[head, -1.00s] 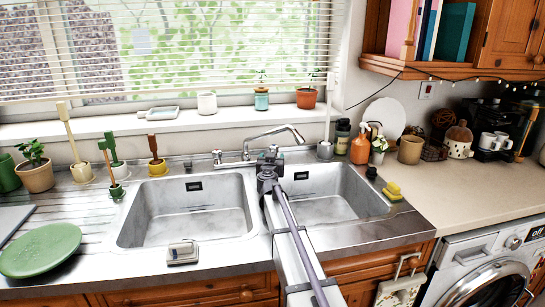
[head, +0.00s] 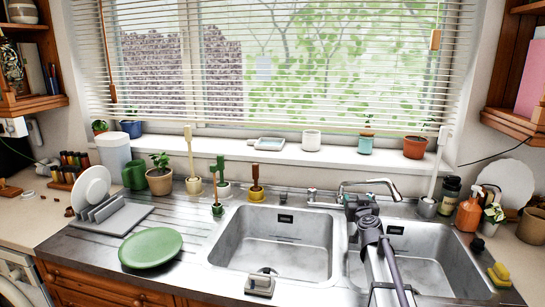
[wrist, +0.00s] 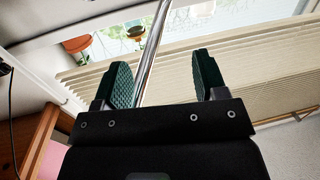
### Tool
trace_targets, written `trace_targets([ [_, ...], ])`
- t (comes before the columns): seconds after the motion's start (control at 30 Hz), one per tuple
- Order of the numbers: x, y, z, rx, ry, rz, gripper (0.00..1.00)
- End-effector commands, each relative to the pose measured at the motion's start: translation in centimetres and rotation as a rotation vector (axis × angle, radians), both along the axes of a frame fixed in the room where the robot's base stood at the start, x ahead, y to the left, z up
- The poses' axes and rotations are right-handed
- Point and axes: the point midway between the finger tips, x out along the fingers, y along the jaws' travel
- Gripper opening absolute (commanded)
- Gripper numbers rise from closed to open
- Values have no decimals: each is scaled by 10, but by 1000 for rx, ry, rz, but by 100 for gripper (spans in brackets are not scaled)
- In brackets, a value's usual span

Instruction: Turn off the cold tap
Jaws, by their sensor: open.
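The chrome mixer tap (head: 375,182) stands behind the sinks, its spout reaching right. A left tap handle (head: 311,194) shows at its left. The right handle is hidden behind my gripper, and I cannot tell which side is cold. My gripper (head: 355,201) is at the right part of the tap, in front of the spout's base. In the wrist view my gripper (wrist: 160,65) is open, its two green ridged pads apart. The chrome spout (wrist: 151,60) passes across the view between them, closer to the left pad. I cannot tell whether anything touches.
Two steel basins (head: 272,240) lie below. The window sill (head: 285,158) behind the tap holds pots and a dish. A soap dispenser (head: 468,212) and bottles stand to the right. A green plate (head: 150,247) and dish rack (head: 100,215) are on the left.

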Motion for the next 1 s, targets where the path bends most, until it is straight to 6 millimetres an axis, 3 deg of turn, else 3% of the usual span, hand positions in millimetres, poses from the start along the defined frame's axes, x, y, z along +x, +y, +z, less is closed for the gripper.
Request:
trace_targets([
  [0.03,-15,20,22,3,31,70,66],
  [0.17,-65,86,42,23,224,306,66],
  [0.27,-139,133,51,46,537,458,66],
  [0.3,-177,144,53,53,703,478,66],
  [0.4,-268,146,56,59,1102,398,66],
  [0.5,-333,132,63,55,1366,231,66],
  [0.53,-346,128,65,54,1416,185,66],
  [0.63,-371,118,68,50,1515,78,66],
  [0.77,-376,116,62,49,1540,46,66],
  [0.93,-375,116,13,49,1537,50,66],
  [1.0,-375,116,4,49,1537,51,66],
])
